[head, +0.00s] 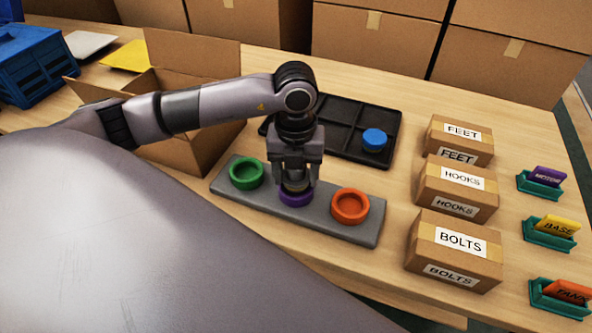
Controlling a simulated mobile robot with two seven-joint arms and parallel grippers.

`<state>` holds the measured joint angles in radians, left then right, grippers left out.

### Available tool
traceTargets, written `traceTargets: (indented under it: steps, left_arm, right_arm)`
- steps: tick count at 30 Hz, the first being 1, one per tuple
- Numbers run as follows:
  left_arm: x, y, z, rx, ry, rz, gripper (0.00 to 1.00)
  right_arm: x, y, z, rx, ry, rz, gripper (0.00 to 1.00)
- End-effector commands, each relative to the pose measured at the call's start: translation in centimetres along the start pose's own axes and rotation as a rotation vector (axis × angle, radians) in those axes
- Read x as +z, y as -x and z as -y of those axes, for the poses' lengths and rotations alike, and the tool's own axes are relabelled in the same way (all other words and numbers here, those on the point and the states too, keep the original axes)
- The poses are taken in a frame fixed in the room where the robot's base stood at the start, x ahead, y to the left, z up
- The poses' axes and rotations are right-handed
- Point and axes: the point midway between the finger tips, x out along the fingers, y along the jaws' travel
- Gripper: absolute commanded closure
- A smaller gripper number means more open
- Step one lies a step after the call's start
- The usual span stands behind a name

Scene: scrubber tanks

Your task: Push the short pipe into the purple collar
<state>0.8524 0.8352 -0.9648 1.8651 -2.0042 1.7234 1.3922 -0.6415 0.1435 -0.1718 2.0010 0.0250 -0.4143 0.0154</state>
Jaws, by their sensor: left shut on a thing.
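The purple collar (296,198) is the middle one of three on a grey board (310,216). My left gripper (295,176) points straight down over it. It is shut on the short pipe (295,186), of which only a tan-grey band shows between the fingers, right at the collar's top. I cannot tell how deep the pipe sits in the collar. A green collar (247,174) stands to the left and an orange collar (350,206) to the right; both look empty. My right gripper is not in view.
An open cardboard box (193,150) is behind left. A black tray (345,126) with a blue round piece (374,140) lies behind the board. Boxes labelled FEET (440,135), HOOKS (430,185) and BOLTS (425,250) stand right, with small labelled holders (540,188) beyond.

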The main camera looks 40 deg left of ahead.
Motion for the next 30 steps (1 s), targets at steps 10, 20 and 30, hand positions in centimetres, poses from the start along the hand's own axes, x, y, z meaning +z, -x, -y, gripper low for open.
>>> traceTargets:
  steps: [10, 20, 30]
  left_arm:
    - [-0.01, -0.03, 0.02, 0.0, 0.0, 0.0, 0.68]
    - [-0.02, -0.72, 0.02, 0.0, 0.0, 0.0, 0.68]
    - [-0.02, -0.83, 0.03, 0.0, 0.0, 0.0, 0.68]
  right_arm:
    - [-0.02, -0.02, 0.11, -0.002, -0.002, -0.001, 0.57]
    - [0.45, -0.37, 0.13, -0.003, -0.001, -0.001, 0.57]
    - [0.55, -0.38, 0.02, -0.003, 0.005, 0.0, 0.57]
